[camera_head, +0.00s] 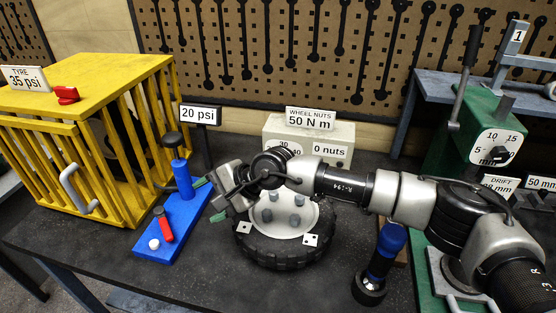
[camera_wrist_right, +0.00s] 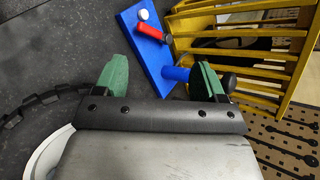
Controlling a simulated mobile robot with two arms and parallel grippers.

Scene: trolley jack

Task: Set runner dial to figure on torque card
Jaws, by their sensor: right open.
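The torque card (camera_head: 311,119) reads "WHEEL NUTS 50 N m" and stands on top of a cream box. This box (camera_head: 341,136) has a scale face (camera_head: 285,149) with "30" and "40" legible and a window reading "0 nuts". My right arm hides the lower part of the scale, so I cannot tell where any pointer is set. My right gripper (camera_head: 208,199) is open and empty, left of the wheel and close to the blue pump. In the right wrist view its green fingers (camera_wrist_right: 160,80) are apart, with nothing between them. My left gripper is out of view.
A wheel (camera_head: 290,252) with several nuts lies in front of the box. Left are a blue pump (camera_head: 178,215) with a red lever, a "20 psi" sign (camera_head: 200,115) and a yellow cage (camera_head: 85,130). A blue-black tool (camera_head: 384,253) stands right of the wheel.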

